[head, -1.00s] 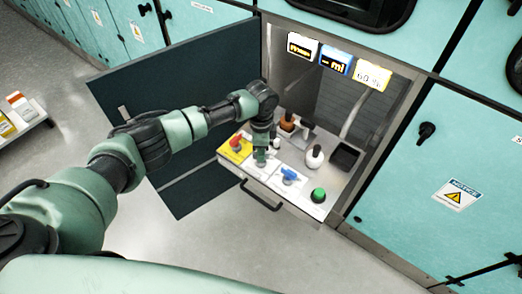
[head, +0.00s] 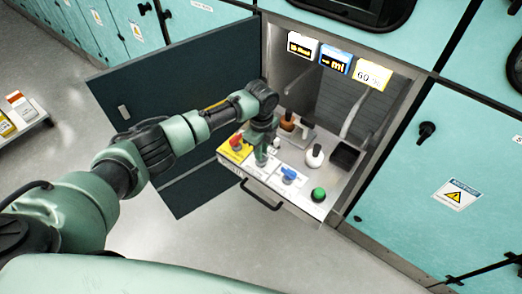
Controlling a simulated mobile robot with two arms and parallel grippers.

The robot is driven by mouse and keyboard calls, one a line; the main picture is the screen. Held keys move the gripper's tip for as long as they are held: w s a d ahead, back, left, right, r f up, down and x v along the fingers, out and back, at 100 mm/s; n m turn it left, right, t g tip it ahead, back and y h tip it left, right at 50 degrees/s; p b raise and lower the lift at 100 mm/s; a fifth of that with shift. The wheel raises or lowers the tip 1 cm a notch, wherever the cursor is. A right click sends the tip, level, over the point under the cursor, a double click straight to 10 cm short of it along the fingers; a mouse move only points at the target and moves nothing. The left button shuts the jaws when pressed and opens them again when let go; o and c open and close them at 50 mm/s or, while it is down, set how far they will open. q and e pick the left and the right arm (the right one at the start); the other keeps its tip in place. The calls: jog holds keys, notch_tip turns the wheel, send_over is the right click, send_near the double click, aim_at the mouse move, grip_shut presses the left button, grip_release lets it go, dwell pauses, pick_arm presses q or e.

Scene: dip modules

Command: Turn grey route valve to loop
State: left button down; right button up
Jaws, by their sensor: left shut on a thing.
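The grey route valve (head: 261,161) sits on a pale plate in the front row of the panel, between a red valve handle (head: 237,141) on a yellow plate and a blue valve handle (head: 289,174). My left gripper (head: 262,154) points down at the grey valve from above and is shut on its handle. The fingers and wrist hide much of the handle, so its exact pointing direction is hard to tell. My right gripper is not in view.
The dark open door (head: 180,75) stands left.

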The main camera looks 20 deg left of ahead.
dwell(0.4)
pick_arm(q)
jog(key=c, duration=1.4)
grip_release()
jog(key=shift+r, duration=3.95)
